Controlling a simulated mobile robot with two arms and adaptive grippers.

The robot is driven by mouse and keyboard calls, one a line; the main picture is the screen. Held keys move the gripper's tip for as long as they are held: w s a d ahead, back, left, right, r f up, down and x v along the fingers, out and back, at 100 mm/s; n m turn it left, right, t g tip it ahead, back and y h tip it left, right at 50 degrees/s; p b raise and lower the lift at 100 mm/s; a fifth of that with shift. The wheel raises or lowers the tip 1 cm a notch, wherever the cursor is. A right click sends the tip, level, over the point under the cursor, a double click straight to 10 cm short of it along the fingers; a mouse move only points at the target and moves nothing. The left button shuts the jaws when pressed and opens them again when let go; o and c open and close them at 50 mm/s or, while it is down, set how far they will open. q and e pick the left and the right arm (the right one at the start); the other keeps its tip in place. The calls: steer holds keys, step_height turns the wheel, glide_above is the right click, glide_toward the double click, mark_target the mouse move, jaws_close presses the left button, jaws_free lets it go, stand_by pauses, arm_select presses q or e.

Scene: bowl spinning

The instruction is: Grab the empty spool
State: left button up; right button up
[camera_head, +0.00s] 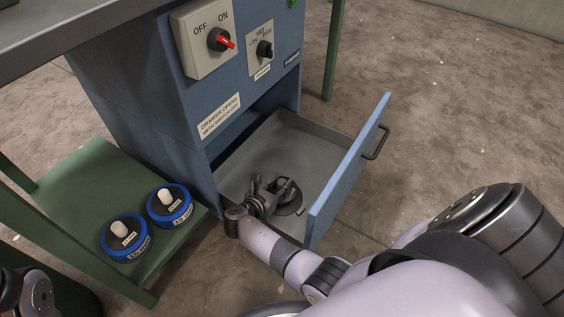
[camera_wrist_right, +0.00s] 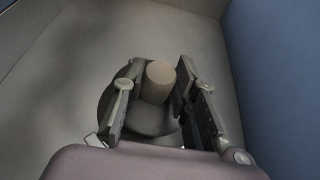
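The empty spool (camera_head: 291,207) lies in the open drawer, a dark round disc partly hidden by my right gripper in the head view. In the right wrist view its pale upright knob (camera_wrist_right: 158,82) stands between the two fingers, with the dark disc below. My right gripper (camera_head: 271,185) reaches down into the drawer. My left gripper's fingers do not show.
The drawer (camera_head: 325,151) is pulled out from a blue cabinet (camera_head: 126,107) with a red switch (camera_head: 222,40). Two blue spools with white knobs (camera_head: 125,240) (camera_head: 170,207) stand on a green shelf (camera_head: 92,178) at left. The drawer's walls closely surround my right gripper.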

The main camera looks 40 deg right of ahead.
jaws_close()
stand_by(0.5)
